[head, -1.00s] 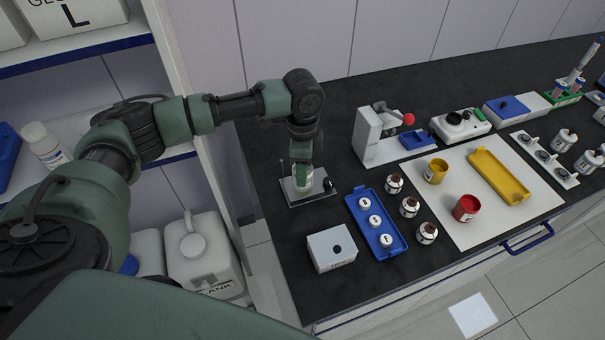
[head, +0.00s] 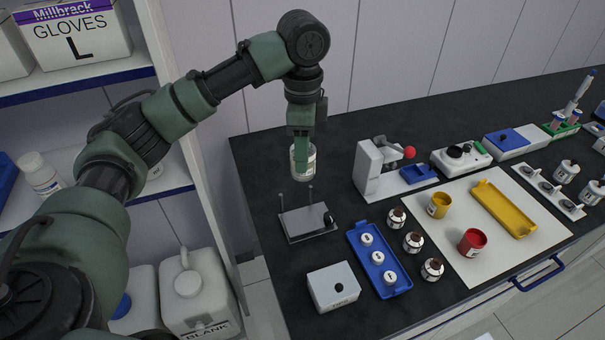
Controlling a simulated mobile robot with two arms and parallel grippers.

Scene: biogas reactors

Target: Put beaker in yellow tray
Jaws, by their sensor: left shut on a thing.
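My left gripper (head: 302,146) points down and is shut on the beaker (head: 303,164), a clear vessel with a pale label. The beaker hangs upright in the air, above and behind a grey stand plate (head: 308,222) with thin rods. The gripper hides part of the beaker's rim. The yellow tray (head: 504,209) lies on the white mat at the right and looks empty. My right gripper is not in view.
On the white mat (head: 462,256) stand a yellow cup (head: 438,205) and a red cup (head: 472,242).

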